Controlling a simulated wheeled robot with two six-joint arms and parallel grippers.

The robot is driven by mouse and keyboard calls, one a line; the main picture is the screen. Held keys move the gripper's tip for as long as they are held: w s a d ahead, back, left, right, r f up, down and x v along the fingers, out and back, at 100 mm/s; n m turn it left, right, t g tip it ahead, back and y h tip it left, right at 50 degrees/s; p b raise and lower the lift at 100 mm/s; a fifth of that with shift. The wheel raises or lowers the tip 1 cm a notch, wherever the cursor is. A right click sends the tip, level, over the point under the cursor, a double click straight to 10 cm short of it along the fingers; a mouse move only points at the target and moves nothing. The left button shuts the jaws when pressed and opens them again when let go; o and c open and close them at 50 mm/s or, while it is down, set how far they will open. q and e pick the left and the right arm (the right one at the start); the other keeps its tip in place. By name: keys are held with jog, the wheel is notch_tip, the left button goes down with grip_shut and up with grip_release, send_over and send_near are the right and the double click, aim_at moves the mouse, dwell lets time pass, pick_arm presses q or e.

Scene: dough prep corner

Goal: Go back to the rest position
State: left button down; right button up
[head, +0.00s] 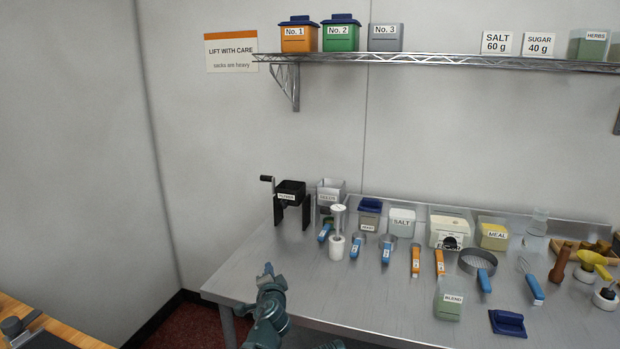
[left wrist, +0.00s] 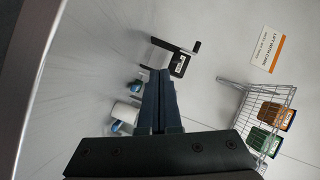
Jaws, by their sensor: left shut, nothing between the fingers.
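My left gripper (head: 268,270) is at the front left of the metal table in the head view, its dark teal fingers pointing up. In the left wrist view its two fingers (left wrist: 158,84) are together with nothing between them. It is apart from the items on the table. My right gripper is not in view.
The steel table (head: 330,290) holds a black hand-cranked mill (head: 291,192), a white-based stand (head: 337,247), labelled tubs, scoops and a sieve (head: 478,263). A wall shelf (head: 450,63) carries No. 1 to No. 3 bins. A wooden surface (head: 60,335) is at lower left.

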pick_arm(q)
jog(key=s+f+n+g+y+p, duration=0.1)
jog(key=s+f+n+g+p, duration=0.5)
jog(key=s, duration=1)
jog(key=s+d+f+g+h, duration=0.1)
jog(key=s+d+f+g, duration=0.1)
jog(key=s+g, duration=0.3)
jog(key=s+d+f+n+g+h, duration=0.1)
jog(key=s+d+f+g, duration=0.2)
jog(key=s, duration=0.8)
jog(key=shift+s+d+f+g+b, duration=0.25)
jog(key=shift+f+g, duration=0.3)
jog(key=shift+g, duration=0.55)
